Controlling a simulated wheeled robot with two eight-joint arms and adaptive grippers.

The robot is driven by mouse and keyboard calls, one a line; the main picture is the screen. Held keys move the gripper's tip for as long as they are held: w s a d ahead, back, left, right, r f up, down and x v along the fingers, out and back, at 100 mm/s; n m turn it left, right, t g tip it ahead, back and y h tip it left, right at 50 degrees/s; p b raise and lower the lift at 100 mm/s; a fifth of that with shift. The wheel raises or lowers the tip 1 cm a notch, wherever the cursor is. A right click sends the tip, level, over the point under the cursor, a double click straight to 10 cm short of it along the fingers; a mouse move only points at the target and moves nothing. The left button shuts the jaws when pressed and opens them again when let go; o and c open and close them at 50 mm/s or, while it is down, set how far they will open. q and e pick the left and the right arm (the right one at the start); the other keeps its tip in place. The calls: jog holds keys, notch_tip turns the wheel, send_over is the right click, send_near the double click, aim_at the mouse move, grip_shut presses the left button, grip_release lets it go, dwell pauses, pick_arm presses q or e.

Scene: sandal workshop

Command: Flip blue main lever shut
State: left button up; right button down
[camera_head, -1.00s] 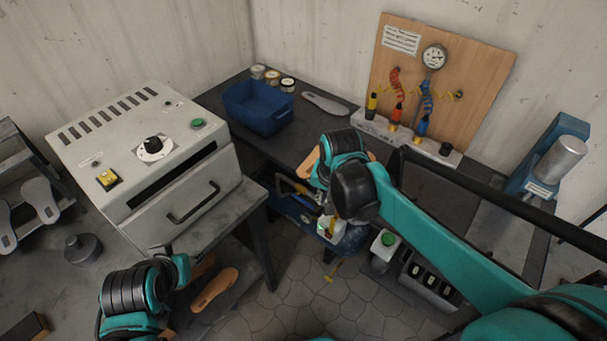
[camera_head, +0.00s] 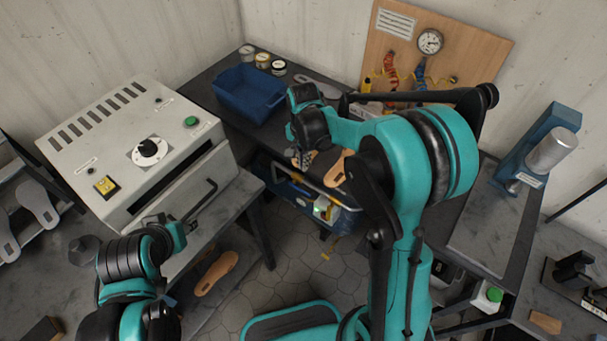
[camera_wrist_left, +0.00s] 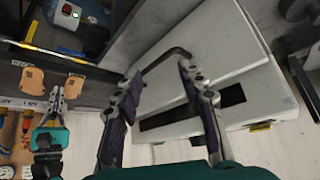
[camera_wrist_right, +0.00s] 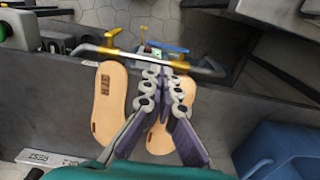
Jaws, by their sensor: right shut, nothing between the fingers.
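A blue lever (camera_wrist_right: 168,47) shows in the right wrist view, lying roughly crosswise near a metal bar with yellow parts, beside a small unit with a lit green spot. I cannot tell its exact setting. My right gripper (camera_wrist_right: 165,75) is shut and empty; its fingertips appear just short of the lever and bar, and I cannot tell whether they touch. In the head view, my right gripper (camera_head: 305,160) is above the front edge of the back table. My left gripper (camera_wrist_left: 160,85) is open, its fingers apart near the white machine's black handle (camera_wrist_left: 160,62).
Two tan footbeds (camera_wrist_right: 108,100) lie on the dark table under and beside my right gripper. A blue bin (camera_head: 250,92) stands on the table. The white machine (camera_head: 140,150) stands at left. A pegboard (camera_head: 465,50) with gauge and hoses is behind my right arm.

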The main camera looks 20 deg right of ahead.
notch_tip(320, 180, down, 13)
jog(key=b, duration=0.4)
jog(key=shift+f, duration=0.1)
jog(key=shift+d, duration=0.1)
